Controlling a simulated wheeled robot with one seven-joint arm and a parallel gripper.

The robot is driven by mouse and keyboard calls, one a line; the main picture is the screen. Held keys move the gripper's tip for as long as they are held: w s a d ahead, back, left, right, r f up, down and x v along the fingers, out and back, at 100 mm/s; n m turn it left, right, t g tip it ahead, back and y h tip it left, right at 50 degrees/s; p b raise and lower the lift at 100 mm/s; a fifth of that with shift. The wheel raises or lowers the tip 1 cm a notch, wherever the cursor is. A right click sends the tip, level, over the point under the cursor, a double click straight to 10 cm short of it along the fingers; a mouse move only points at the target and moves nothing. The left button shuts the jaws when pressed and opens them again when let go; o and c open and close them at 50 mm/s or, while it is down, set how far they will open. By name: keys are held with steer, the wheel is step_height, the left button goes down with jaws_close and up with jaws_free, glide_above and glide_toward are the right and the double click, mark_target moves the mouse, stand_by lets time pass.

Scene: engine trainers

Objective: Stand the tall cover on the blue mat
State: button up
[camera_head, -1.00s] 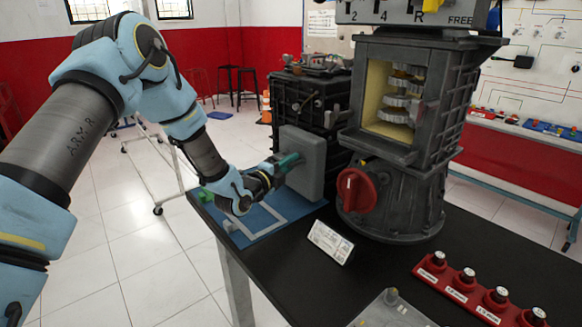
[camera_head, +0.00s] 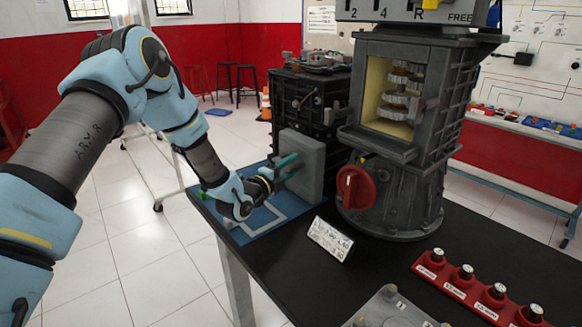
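The tall cover (camera_head: 310,156) is a grey upright plate. It stands at the back of the blue mat (camera_head: 232,234), close in front of the black engine unit. The mat has a white outline (camera_head: 262,221) on it, in front of the cover. My gripper (camera_head: 288,166) is at the cover's left front face, with its two teal fingers apart. It looks open. Any grip part between the fingers is too small to make out, and the cover's lower edge is partly hidden by my gripper.
A black engine unit (camera_head: 298,104) stands behind the cover. A grey cutaway engine with a red knob (camera_head: 356,190) stands close to the right. A white label card (camera_head: 330,239) and a red strip with several black knobs (camera_head: 455,279) lie on the black table (camera_head: 400,262).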

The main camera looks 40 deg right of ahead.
steer(key=shift+r, duration=0.15)
steer(key=shift+a, duration=0.3)
steer(key=s+a+b, duration=0.2)
steer(key=a+b, duration=0.2)
steer(key=a, duration=0.6)
steer(key=w+a+n+t+y, duration=0.4)
steer(key=w+a+n+y, duration=0.3)
steer(key=w+a+n, duration=0.5)
steer(key=w+a+n+y, duration=0.2)
steer(key=a+n+y, duration=0.25)
steer(key=a, duration=1.05)
steer(key=s+a+r+n+g+y, duration=0.1)
steer(key=s+a+n+g+y, duration=0.2)
steer(key=s+a+n, duration=0.4)
steer(key=s+a+r+n+g+y, duration=0.1)
steer(key=s+a+n, duration=0.6)
steer(key=a, duration=0.7)
steer(key=shift+s+a+r+n+g+y, duration=0.25)
steer(key=shift+r+n+g+y, duration=0.1)
steer(key=shift+n+g+y, duration=0.7)
